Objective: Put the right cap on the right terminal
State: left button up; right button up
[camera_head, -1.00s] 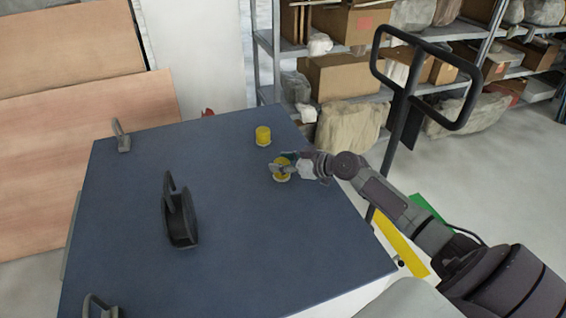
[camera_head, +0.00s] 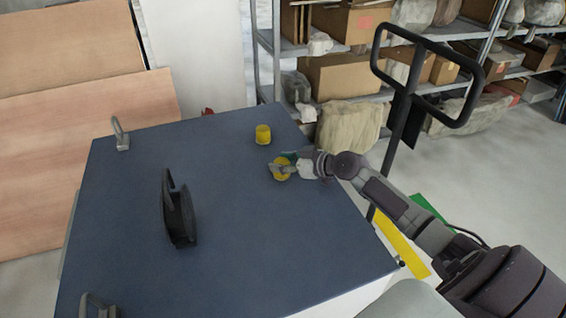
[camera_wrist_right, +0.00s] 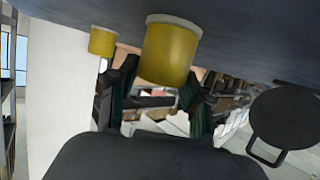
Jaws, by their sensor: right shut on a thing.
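The right yellow cap (camera_head: 280,173) is at the right part of the dark blue top, in my right gripper (camera_head: 284,169). In the right wrist view this cap (camera_wrist_right: 170,52) shows large, with a pale ring at its edge towards the blue surface. The fingers (camera_wrist_right: 158,98) of my right gripper are shut on it, one dark finger on each side. I cannot tell whether the ring belongs to the cap or to the right terminal; the terminal is otherwise hidden. A second yellow cap (camera_head: 263,135) stands upright farther back, clear of the gripper. My left gripper is not in view.
The blue top (camera_head: 130,215) carries a black upright handle (camera_head: 178,212) and grey brackets (camera_head: 121,134) at its left side. A black-handled cart (camera_head: 402,110) stands beyond the right edge. Shelves with boxes (camera_head: 345,78) are behind.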

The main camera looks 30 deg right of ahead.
jog(key=o, duration=1.1)
jog(key=shift+o, duration=0.2)
jog(key=shift+s+d+r, duration=0.1)
jog(key=shift+s+d, duration=0.05)
jog(key=shift+s, duration=0.15)
jog(key=v, duration=1)
jog(key=shift+s+d+r, duration=0.2)
jog(key=shift+s+r, duration=0.15)
jog(key=shift+s, duration=0.2)
jog(key=shift+f, duration=0.1)
